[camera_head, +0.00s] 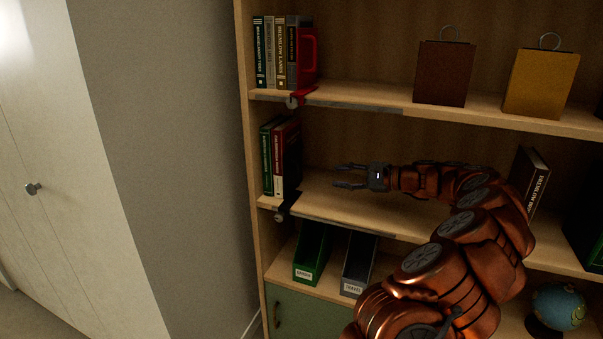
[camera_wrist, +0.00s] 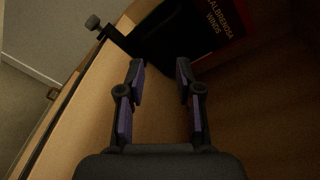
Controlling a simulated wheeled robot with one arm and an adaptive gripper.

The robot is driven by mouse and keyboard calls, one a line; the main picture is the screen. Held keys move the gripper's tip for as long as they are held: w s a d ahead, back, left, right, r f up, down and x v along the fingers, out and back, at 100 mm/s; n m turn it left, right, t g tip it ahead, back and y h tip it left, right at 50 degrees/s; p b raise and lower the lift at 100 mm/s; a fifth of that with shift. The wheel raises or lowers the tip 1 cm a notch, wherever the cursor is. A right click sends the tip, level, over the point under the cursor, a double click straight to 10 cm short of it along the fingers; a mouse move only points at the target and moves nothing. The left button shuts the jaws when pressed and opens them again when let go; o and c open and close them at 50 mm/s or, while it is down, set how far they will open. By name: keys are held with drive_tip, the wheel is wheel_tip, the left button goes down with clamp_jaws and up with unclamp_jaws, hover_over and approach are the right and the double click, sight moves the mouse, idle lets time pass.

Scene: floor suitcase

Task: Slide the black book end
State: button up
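The black book end (camera_head: 287,202) stands on the middle shelf, at the right side of a short row of books (camera_head: 281,157). Its clamp and round knob sit at the shelf's front edge. In the wrist view the black book end (camera_wrist: 158,42) is a dark shape just ahead of the fingertips, its knob at the upper left and a red-covered book (camera_wrist: 222,25) behind it. My gripper (camera_head: 340,176) is open and empty over the middle shelf, right of the book end. The wrist view shows its fingers (camera_wrist: 160,68) spread, with a gap before the book end.
A red book end (camera_head: 306,58) holds books on the upper shelf, beside a brown bag (camera_head: 444,72) and a yellow bag (camera_head: 540,82). A dark book (camera_head: 529,178) leans at the middle shelf's right. Green (camera_head: 311,254) and grey (camera_head: 358,264) file holders stand below.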

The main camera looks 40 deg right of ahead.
sight(298, 183)
drive_tip(key=w+m+y, duration=0.1)
drive_tip(key=w+m, duration=0.1)
drive_tip(key=w+f+m+y, duration=0.1)
drive_tip(key=w+m, duration=0.1)
drive_tip(key=shift+f+m+y+p, duration=0.15)
drive_tip(key=shift+m+y+p, duration=0.15)
drive_tip(key=shift+m+p, duration=0.1)
drive_tip(key=shift+w+a+f+m+y, duration=0.1)
drive_tip(key=shift+w+a+m+y, duration=0.05)
drive_tip(key=shift+w+m+y, duration=0.2)
drive_tip(key=shift+w+a+f+m+g+y, duration=0.15)
drive_tip(key=shift+w+a+m+g+y, duration=0.35)
drive_tip(key=shift+m, duration=0.45)
drive_tip(key=shift+x, duration=4)
clamp_jaws()
